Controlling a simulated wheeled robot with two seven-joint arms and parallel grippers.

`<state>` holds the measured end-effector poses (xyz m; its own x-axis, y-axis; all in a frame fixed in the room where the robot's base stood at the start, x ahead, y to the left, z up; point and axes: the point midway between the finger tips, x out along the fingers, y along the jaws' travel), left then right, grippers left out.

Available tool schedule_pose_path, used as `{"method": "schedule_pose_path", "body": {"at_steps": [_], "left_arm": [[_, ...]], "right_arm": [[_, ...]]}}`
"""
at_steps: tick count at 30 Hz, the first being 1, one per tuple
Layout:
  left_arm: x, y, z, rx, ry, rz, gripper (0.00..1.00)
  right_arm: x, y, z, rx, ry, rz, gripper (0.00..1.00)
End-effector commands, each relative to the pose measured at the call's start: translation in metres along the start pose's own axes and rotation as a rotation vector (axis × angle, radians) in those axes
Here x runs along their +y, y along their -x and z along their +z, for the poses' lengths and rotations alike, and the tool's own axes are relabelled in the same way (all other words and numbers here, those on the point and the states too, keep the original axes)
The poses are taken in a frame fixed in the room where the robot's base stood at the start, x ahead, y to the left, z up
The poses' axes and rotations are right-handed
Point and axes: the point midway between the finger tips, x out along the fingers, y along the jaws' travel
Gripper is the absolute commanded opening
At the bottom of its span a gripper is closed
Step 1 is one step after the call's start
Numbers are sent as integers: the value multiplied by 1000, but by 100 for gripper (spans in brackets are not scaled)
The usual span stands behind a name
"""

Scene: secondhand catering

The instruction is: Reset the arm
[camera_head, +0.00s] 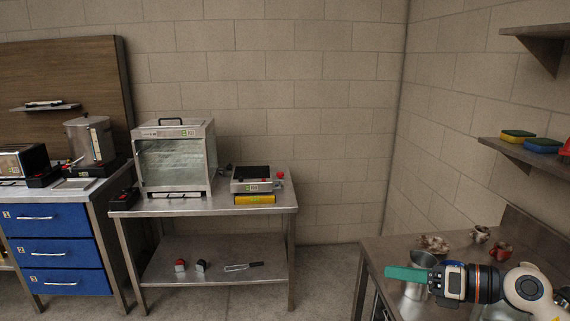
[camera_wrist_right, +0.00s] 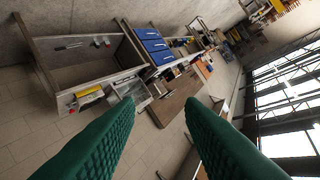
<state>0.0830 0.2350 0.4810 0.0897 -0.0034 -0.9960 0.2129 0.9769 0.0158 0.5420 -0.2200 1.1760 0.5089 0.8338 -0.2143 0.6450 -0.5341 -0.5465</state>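My right arm reaches in from the lower right in the head view, and its gripper (camera_head: 408,274) with green fingers points left. It is above the steel counter (camera_head: 385,252) in the right corner. In the right wrist view the two green ribbed fingers of this gripper (camera_wrist_right: 157,104) stand well apart with nothing between them, so it is open and empty. A steel pot (camera_head: 416,291) shows partly behind and below the fingers in the head view. My left arm and gripper are not in view.
Small pots and cups (camera_head: 480,235) stand at the back of the right counter. Shelves (camera_head: 520,153) with sponges (camera_head: 543,146) hang above it. A steel table (camera_head: 240,204) holds a glass cabinet (camera_head: 175,160) and a scale (camera_head: 255,180). Blue drawers (camera_head: 52,252) stand left. Floor shows between table and counter.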

Motion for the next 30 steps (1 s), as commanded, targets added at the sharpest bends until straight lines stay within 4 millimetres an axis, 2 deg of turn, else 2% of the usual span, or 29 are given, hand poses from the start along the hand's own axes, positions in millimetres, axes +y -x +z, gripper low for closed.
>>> {"method": "schedule_pose_path", "body": {"at_steps": [1,3,5,8,11,14,17,19,21,24,30], "left_arm": [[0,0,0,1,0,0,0],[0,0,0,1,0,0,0],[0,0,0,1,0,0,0],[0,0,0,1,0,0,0],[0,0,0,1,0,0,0],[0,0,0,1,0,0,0],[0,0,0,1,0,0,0],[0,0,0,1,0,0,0],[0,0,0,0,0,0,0],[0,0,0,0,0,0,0],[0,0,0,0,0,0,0]], "right_arm": [[-15,-12,2,113,-98,-76,35],[-30,-19,-3,290,-254,-159,35],[-35,-18,-7,440,-404,-208,35],[-28,-7,-7,680,-685,-246,35],[-5,9,11,905,-993,-223,35],[24,25,50,1106,-1319,-136,35],[47,39,111,1271,-1649,17,35],[53,46,162,1360,-1870,160,35],[51,52,207,1415,-2046,305,35],[40,57,258,1453,-2231,487,35],[6,65,329,1455,-2473,798,35]]}}
